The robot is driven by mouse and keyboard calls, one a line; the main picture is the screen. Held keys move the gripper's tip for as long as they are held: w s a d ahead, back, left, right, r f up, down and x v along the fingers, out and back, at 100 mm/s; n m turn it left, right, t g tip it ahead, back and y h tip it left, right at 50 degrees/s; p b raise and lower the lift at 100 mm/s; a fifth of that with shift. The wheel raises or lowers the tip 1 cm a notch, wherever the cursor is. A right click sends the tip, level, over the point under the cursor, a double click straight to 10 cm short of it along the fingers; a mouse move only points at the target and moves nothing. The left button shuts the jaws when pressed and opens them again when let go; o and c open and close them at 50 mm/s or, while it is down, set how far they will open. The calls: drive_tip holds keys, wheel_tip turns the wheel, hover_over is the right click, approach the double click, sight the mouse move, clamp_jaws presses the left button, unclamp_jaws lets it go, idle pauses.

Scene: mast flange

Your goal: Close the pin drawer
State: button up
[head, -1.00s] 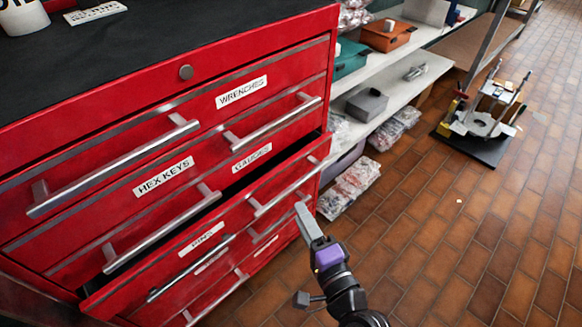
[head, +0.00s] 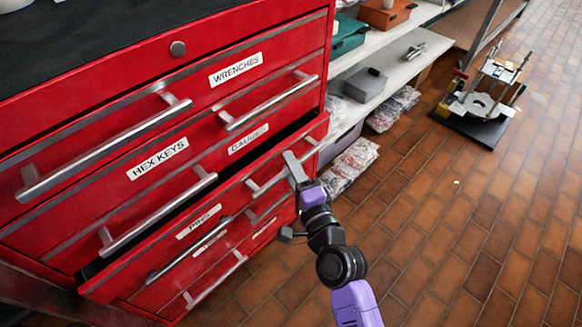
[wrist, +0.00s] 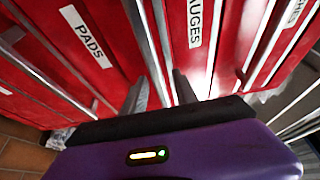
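The red pin drawer (head: 240,193) stands pulled out of the cabinet, with a dark gap above its front. My gripper (head: 292,168) is at the right handle, close to the drawer front. In the wrist view its two grey fingers (wrist: 160,92) stand apart, pointing at the red fronts and silver strips. I cannot tell whether they touch the handle or drawer. The labels PADS and GAUGES also show there.
The red cabinet (head: 60,131) has other drawers labelled WRENCHES, HEX KEYS and GAUGES, with protruding handles. White shelves (head: 385,82) with boxes and bagged parts stand to its right. A black-based fixture (head: 480,105) stands on the brick floor.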

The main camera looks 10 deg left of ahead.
clamp_jaws()
idle(1.4)
